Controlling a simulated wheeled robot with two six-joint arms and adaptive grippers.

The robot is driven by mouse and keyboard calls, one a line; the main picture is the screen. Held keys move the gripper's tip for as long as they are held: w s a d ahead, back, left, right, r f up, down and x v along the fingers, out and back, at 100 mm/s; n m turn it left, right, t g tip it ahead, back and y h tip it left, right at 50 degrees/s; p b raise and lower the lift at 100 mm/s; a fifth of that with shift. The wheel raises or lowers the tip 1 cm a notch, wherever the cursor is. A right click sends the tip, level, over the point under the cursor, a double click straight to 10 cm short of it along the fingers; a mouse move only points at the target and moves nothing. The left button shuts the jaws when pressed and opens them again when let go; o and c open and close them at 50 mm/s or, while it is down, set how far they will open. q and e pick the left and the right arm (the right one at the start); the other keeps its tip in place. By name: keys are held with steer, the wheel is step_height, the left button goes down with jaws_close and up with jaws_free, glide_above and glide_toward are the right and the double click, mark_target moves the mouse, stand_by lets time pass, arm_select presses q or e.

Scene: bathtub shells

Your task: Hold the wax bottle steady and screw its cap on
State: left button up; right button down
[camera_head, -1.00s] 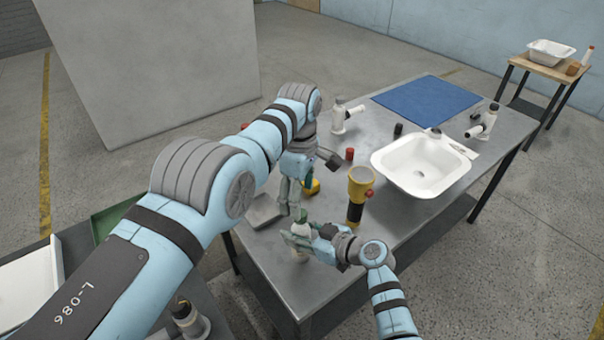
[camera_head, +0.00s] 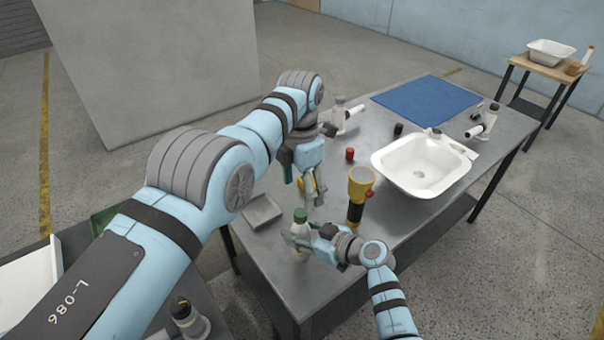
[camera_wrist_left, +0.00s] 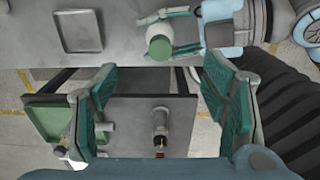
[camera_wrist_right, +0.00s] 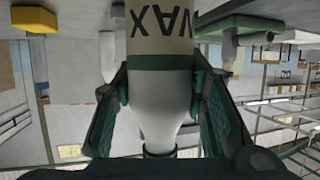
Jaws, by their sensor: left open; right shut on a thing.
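The wax bottle (camera_head: 301,231) stands upright near the table's front left corner. Its green cap (camera_head: 299,215) sits on top of it and also shows from above in the left wrist view (camera_wrist_left: 160,48). I cannot tell how tight the cap is. My right gripper (camera_head: 297,241) is shut on the bottle. In the right wrist view the bottle (camera_wrist_right: 158,95) is upside down, between both fingers, with its WAX label showing. My left gripper (camera_head: 309,198) is open and empty, just above and behind the cap, apart from it.
A grey tray (camera_head: 263,212) lies left of the bottle. A yellow and black flashlight-like thing (camera_head: 357,195) stands right of it. Farther back are a red can (camera_head: 350,155), a white basin (camera_head: 425,175) and a blue mat (camera_head: 425,100). A yellow thing is partly hidden behind my left gripper.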

arm_select(q)
steer(key=shift+r+m, duration=0.45)
steer(key=shift+m, duration=0.35)
steer(key=m, duration=0.5)
steer(key=shift+s+r+m, duration=0.1)
steer(key=shift+m, duration=0.3)
steer(key=m, duration=0.5)
steer(key=shift+r, duration=0.25)
steer(key=m, duration=1.4)
steer(key=w+r+m, duration=0.1)
steer(key=m, duration=0.5)
steer(key=shift+d+m+h, duration=0.2)
steer(key=shift+m+h, duration=0.1)
steer(key=shift+m, duration=0.1)
